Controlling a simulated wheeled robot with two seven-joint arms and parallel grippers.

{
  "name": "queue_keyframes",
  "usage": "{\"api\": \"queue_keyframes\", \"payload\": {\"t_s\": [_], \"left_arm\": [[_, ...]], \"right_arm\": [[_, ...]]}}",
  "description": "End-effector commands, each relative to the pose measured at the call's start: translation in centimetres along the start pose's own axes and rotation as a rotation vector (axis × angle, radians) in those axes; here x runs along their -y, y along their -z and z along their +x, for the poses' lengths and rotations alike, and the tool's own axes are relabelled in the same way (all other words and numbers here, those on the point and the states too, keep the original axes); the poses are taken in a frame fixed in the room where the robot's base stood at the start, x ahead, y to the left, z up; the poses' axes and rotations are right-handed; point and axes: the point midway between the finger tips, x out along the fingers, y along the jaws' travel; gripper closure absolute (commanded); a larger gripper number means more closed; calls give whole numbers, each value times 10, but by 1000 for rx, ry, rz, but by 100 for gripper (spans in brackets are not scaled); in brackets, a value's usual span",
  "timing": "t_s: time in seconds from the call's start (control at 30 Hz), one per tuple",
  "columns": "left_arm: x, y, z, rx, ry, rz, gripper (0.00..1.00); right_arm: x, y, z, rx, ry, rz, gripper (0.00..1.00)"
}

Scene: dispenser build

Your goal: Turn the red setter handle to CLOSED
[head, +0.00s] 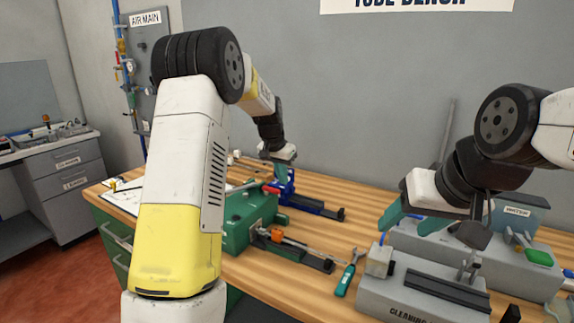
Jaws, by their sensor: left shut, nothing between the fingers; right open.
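A blue device (290,187) stands behind the green machine (238,213) on the wooden bench. A small red part (271,189) shows beside the blue device; it may be the setter handle, but it is too small to tell its position, and no CLOSED mark is readable. My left gripper (281,172) is shut and empty, pointing down right at the blue device; I cannot tell whether it touches. My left arm hides part of the bench.
An orange part (277,235) sits on the green machine's front. A green-handled wrench (347,275) lies on the bench top (325,228). A grey cleaning fixture (385,294) and a green-handled unit (538,257) crowd the right. The back middle of the bench is clear.

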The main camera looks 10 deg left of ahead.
Motion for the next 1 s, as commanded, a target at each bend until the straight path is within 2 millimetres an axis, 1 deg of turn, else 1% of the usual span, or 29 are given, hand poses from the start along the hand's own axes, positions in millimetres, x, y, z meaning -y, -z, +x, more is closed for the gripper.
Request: {"api": "queue_keyframes", "payload": {"t_s": [0.1, 0.2, 0.3, 0.43, 0.77, 1.0], "left_arm": [[0, -18, -6, -1, 0, 0, 100], [0, -28, -10, -1, 0, -1, 100], [0, -35, -12, -1, 0, -1, 100], [0, -38, -13, -1, 0, 0, 100], [0, -38, -13, -1, -1, 2, 100], [0, -39, -13, -1, -16, 44, 100]], "right_arm": [[0, 0, 0, 1, 0, 0, 44], [0, 0, 0, -1, 0, 0, 44], [0, 0, 0, 0, 0, 0, 44], [0, 0, 0, 0, 0, 0, 44], [0, 0, 0, 0, 0, 0, 44], [0, 0, 0, 0, 0, 0, 44]]}}
